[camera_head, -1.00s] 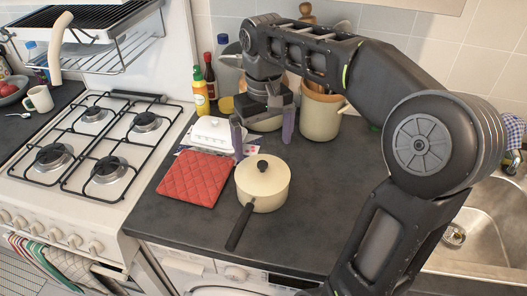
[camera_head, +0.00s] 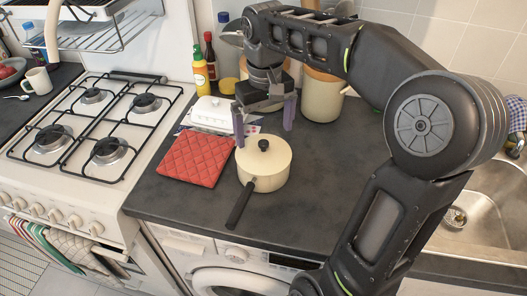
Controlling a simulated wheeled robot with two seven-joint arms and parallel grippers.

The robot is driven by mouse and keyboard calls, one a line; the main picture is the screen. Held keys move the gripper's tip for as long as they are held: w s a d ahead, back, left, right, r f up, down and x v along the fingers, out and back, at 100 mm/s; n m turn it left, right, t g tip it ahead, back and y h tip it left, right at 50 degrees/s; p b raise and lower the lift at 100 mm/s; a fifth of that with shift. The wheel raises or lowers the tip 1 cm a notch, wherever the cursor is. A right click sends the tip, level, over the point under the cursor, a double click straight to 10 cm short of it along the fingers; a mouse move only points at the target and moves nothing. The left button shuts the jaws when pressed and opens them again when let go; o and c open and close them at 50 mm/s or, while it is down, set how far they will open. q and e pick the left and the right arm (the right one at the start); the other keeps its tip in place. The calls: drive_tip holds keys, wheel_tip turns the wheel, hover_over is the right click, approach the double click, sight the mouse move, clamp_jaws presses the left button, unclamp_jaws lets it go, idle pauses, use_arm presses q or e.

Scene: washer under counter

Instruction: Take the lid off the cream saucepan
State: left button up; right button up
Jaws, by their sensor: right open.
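The cream saucepan (camera_head: 263,178) stands upright on the dark counter, its black handle (camera_head: 239,204) pointing toward the front edge and slightly left. Its cream lid (camera_head: 252,155) is seated on top, with a round black knob (camera_head: 263,145) in the middle. My right gripper (camera_head: 264,128) hangs pointing down above and behind the pan, its two purple fingers spread wide on either side of the knob in the picture. It is open, holds nothing, and appears clear of the lid. My left gripper is not in view.
A red quilted mat (camera_head: 195,160) lies left of the pan. A white butter dish (camera_head: 211,113) and several bottles stand behind it. A cream utensil pot (camera_head: 321,97) is at the back. The gas stove (camera_head: 85,190) is left, the sink (camera_head: 480,195) right. The counter right of the pan is clear.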

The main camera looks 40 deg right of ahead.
sight(264, 143)
wheel_tip(264, 143, down, 5)
drive_tip(key=shift+a+f+p, duration=0.1)
drive_tip(key=shift+a+p, duration=0.05)
drive_tip(key=shift+p, duration=0.3)
idle(0.3)
drive_tip(key=c, duration=0.9)
drive_tip(key=shift+s, duration=0.1)
drive_tip(key=c, duration=0.6)
drive_tip(key=shift+c, duration=0.2)
